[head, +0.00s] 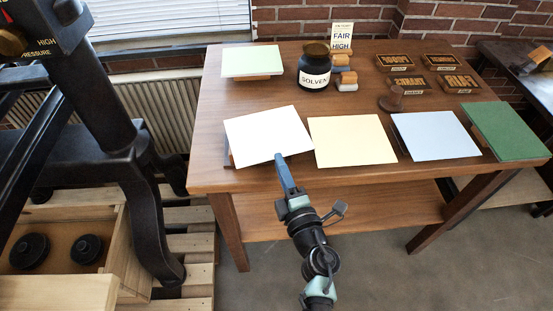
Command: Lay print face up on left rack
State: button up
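A blank white sheet (268,134) lies slightly turned at the table's front left, over a darker support whose edge shows at its left. My gripper (279,158) reaches up from the front, and its blue finger overlaps the sheet's lower edge. The fingers line up in this view, so I cannot tell whether they are shut on the sheet or only above it. No printed marks show on the white sheet, so I cannot tell whether it is the print or which face is up. I cannot clearly make out a rack.
Cream (352,140), light blue (434,136) and green (508,131) sheets lie to the right. A pale green sheet (252,61) rests on a block at the back left. A solvent jar (314,70), a stamp (393,98) and type blocks (408,86) stand behind. A black press (75,150) is left.

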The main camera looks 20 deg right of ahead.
jog(key=shift+w, duration=1.3)
jog(key=shift+c, duration=0.4)
grip_shut()
jog(key=shift+r, duration=0.1)
